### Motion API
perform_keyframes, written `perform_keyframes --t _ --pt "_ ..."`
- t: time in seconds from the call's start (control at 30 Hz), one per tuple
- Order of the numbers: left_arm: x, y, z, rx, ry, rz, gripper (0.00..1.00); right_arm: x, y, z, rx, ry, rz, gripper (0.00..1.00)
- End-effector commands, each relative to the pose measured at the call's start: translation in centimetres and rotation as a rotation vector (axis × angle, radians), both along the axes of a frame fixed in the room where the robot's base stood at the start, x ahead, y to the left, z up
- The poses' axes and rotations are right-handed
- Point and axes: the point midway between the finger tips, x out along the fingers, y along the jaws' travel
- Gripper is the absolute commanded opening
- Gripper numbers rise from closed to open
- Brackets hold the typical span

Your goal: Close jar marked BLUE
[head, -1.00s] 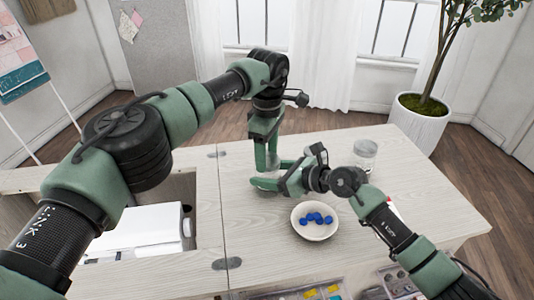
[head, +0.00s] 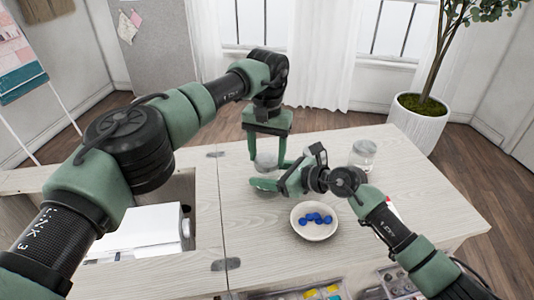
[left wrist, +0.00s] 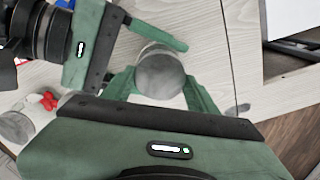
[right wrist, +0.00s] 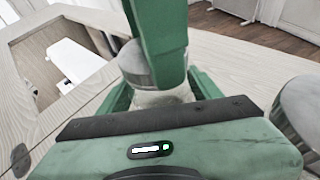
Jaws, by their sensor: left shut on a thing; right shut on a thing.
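A jar with a grey lid (head: 266,158) stands on the table. My left gripper (head: 267,163) points down from above and is shut on the lid. The lid's round top (left wrist: 160,74) shows between its fingers in the left wrist view. My right gripper (head: 272,176) comes from the right and is shut around the pale jar body (right wrist: 160,98) below the lid. In the right wrist view a left gripper finger hides part of the lid (right wrist: 137,66). The lid sits on the jar, upright; how tightly I cannot tell. No marking on the jar is readable.
A second jar (head: 363,155) with a grey lid stands at the right back. A white bowl (head: 300,232) of blue pieces is near the front. Something red (left wrist: 48,100) shows beside the second jar. An open cabinet recess with a white machine (head: 140,230) lies left.

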Motion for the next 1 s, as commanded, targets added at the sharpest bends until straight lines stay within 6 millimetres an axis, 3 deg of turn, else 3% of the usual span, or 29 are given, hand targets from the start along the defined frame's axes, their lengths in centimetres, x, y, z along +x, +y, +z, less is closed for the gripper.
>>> perform_keyframes --t 0.03,0.07,0.13,0.5,0.83,1.0 --pt "0.1 0.1 0.1 0.001 -0.003 0.003 0.16 -0.1 0.0 -0.1 -0.001 0.002 0.002 0.00" --pt "0.1 0.1 0.1 0.001 -0.003 0.003 0.61 -0.1 0.0 -0.1 -0.001 0.002 0.002 0.00" --pt "0.1 0.1 0.1 0.001 -0.003 0.003 0.80 -0.1 0.0 -0.1 -0.001 0.002 0.002 0.00" --pt "0.1 0.0 0.3 0.000 -0.002 0.003 0.80 -0.1 0.0 -0.1 0.000 0.002 0.001 0.00" --pt "0.0 0.0 4.1 -0.001 -0.002 0.002 0.80 0.0 0.0 -0.1 0.000 0.002 0.001 0.00" --pt "0.0 0.0 4.6 0.000 -0.001 0.002 0.80 0.0 0.0 -0.1 0.000 0.002 0.001 0.00"
